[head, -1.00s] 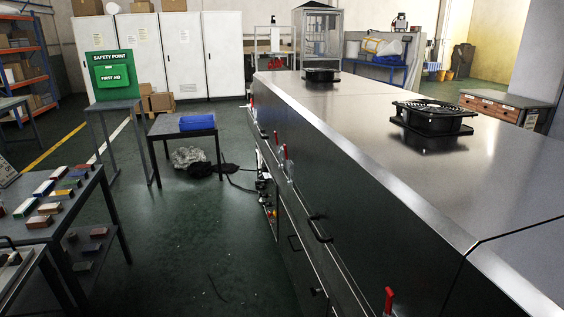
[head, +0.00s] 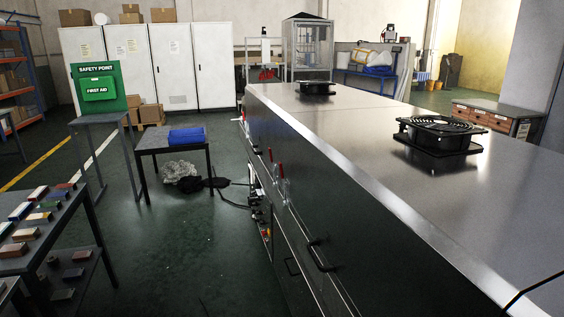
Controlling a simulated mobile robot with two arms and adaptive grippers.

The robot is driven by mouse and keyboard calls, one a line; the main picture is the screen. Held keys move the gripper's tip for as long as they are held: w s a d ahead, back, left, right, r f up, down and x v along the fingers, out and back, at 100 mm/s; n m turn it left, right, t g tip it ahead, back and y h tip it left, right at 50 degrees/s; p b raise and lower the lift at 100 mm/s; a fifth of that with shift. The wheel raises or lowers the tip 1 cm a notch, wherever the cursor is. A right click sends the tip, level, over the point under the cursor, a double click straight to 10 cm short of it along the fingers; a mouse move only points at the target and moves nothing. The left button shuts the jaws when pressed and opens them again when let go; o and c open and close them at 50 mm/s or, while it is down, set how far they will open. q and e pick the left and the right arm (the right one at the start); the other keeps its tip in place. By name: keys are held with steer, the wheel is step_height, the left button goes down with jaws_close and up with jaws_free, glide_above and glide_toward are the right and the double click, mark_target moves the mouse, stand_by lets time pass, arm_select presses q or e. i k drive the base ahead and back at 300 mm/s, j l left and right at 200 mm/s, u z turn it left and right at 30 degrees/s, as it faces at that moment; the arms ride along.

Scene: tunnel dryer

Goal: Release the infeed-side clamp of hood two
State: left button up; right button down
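The long metal tunnel dryer (head: 400,215) runs from the right foreground to the back, with its dark side facing left. A black pull handle (head: 320,258) is on the side panel nearer to me. Neither of my grippers is in view.
Green floor (head: 190,255) is open left of the dryer. A table with coloured blocks (head: 66,227) stands at left, and a small table with a blue bin (head: 186,136) farther back. Dark cables (head: 236,204) lie beside the dryer. Black fans (head: 437,133) sit on top.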

mark_target(283, 181)
steer(key=i+j, duration=0.25)
steer(key=i, duration=0.25)
steer(key=i+j, duration=0.25)
steer(key=i, duration=0.3)
steer(key=i+j+z, duration=0.1)
steer(key=i+j, duration=0.15)
steer(key=i, duration=0.25)
steer(key=i+j, duration=0.3)
steer(key=i, duration=0.2)
